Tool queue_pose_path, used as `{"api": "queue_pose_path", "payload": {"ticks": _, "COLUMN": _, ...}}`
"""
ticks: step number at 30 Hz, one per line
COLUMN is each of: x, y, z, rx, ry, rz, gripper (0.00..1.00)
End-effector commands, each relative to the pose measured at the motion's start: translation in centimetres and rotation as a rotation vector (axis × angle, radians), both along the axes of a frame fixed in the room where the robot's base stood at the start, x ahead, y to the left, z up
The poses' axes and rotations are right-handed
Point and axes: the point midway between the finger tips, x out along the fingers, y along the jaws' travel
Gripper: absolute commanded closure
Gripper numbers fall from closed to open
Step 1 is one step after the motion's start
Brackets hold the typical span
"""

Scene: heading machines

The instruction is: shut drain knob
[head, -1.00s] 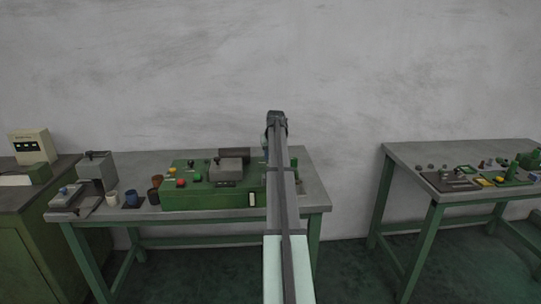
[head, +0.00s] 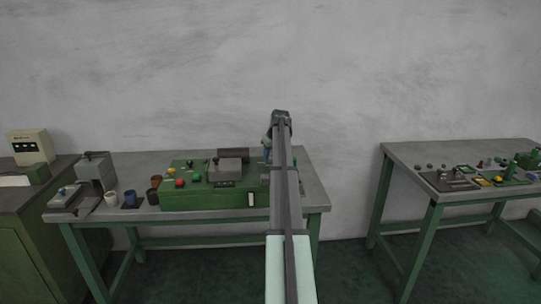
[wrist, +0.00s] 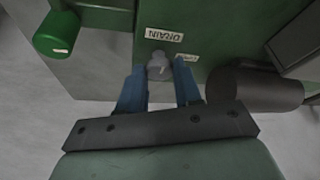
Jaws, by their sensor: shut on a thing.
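The drain knob (wrist: 158,64) is a small grey knob on the green machine, just below a white label reading DRAIN in the wrist view. My gripper (wrist: 160,72) has its two blue fingers on either side of the knob and is shut on it. In the head view the green machine (head: 190,202) stands on the left table, and my arm hides the knob and most of my gripper. A bit of blue at my gripper (head: 267,141) shows left of the arm.
A green cylinder (wrist: 56,33) and a dark cylinder (wrist: 255,88) flank the knob in the wrist view. A second table (head: 410,153) with small parts is at right.

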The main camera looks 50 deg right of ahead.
Motion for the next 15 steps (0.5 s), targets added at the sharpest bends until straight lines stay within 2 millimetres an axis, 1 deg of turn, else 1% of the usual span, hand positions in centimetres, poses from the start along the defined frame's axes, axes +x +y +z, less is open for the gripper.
{"api": "queue_pose_path", "payload": {"ticks": 1, "x": -0.01, "y": 0.01, "z": 0.01, "rx": 0.000, "ry": 0.000, "rz": 0.000, "gripper": 0.97}}
{"api": "queue_pose_path", "payload": {"ticks": 2, "x": -0.01, "y": 0.01, "z": 0.01, "rx": 0.000, "ry": 0.000, "rz": 0.000, "gripper": 0.65}}
{"api": "queue_pose_path", "payload": {"ticks": 3, "x": -0.01, "y": 0.01, "z": 0.01, "rx": 0.000, "ry": 0.000, "rz": 0.000, "gripper": 0.62}}
{"api": "queue_pose_path", "payload": {"ticks": 9, "x": 0.00, "y": 0.01, "z": 0.01, "rx": 0.000, "ry": 0.000, "rz": 0.000, "gripper": 0.43}}
{"api": "queue_pose_path", "payload": {"ticks": 10, "x": 0.00, "y": 0.01, "z": 0.00, "rx": 0.000, "ry": 0.000, "rz": 0.000, "gripper": 0.41}}
{"api": "queue_pose_path", "payload": {"ticks": 15, "x": 0.00, "y": 0.00, "z": 0.00, "rx": 0.000, "ry": 0.000, "rz": -0.001, "gripper": 0.41}}
